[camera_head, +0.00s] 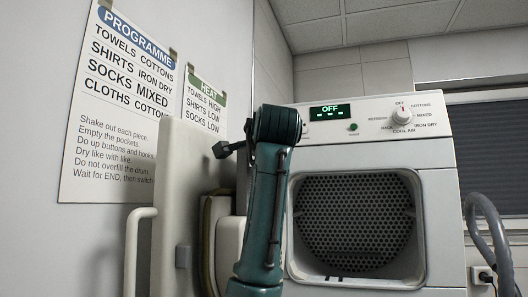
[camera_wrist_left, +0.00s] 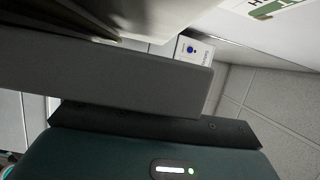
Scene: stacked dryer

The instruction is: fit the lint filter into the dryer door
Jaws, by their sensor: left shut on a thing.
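The dryer door (camera_head: 178,235) stands open at the left of the dryer (camera_head: 440,215), its inner side with a beige-edged rim (camera_head: 212,235) partly hidden by my left arm. My left arm rises in front of the dryer, and a dark part (camera_head: 224,149) reaches left from its top, just above the door's rim. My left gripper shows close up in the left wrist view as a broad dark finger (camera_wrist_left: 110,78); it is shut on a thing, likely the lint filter. That thing is mostly hidden, and I cannot make out a clear filter in either view. My right gripper is not in view.
The dryer's round drum opening (camera_head: 355,222) with a perforated back faces me, right of my arm. A programme sign (camera_head: 118,110) and a heat sign (camera_head: 204,105) hang on the left wall. A grey hose (camera_head: 492,235) curves at the right.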

